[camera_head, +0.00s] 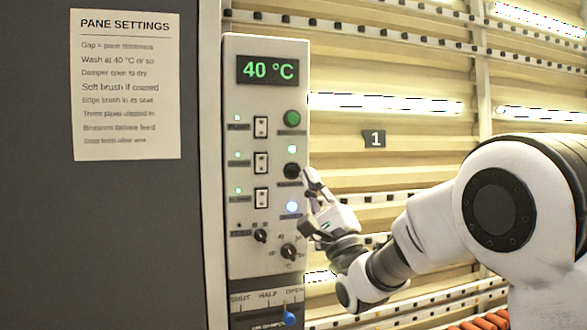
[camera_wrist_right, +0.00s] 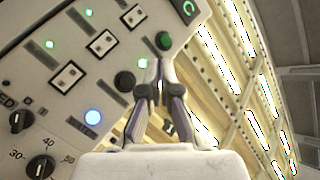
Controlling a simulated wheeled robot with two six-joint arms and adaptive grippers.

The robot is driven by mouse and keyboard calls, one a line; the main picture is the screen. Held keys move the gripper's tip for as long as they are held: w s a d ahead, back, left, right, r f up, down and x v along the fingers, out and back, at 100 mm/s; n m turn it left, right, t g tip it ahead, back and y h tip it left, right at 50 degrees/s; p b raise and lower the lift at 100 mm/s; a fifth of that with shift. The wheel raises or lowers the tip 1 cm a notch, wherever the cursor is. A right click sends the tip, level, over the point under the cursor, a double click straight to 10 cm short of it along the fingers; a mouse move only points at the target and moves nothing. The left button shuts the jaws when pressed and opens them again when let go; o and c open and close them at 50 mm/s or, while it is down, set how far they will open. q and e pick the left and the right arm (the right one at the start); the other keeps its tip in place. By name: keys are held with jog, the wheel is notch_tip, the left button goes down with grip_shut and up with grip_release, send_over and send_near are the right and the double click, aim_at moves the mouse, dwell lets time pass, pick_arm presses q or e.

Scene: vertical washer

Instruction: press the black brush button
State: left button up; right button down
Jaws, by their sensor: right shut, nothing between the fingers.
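The black button (camera_head: 291,171) is on the right-hand column of the grey control panel, below a green button and above a blue-white lit one. The black button also shows in the right wrist view (camera_wrist_right: 124,81), left of the fingers. My right gripper (camera_head: 309,177) is shut and empty, just right of the black button at the panel's right edge. In the right wrist view its fingertips (camera_wrist_right: 161,64) lie between the black button and the green button. I cannot tell whether they touch the panel. My left gripper is not in view.
The panel (camera_head: 265,55) has a 40 °C display (camera_head: 268,70), a green button (camera_head: 292,118), a blue-white lit button (camera_head: 292,207), rocker switches (camera_head: 261,127), knobs (camera_head: 289,251) and a blue-tipped lever (camera_head: 289,318). A settings sheet (camera_head: 125,85) hangs at the left.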

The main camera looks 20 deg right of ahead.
aim_at(293, 171)
jog(key=shift+w+d+f+p, duration=0.15)
jog(key=shift+w+p, duration=0.85)
jog(key=shift+w, duration=1.35)
jog(key=shift+w+f+p, duration=0.1)
jog(key=shift+w+p, duration=0.85)
jog(key=shift+w, duration=1.4)
jog(key=shift+w, duration=0.4)
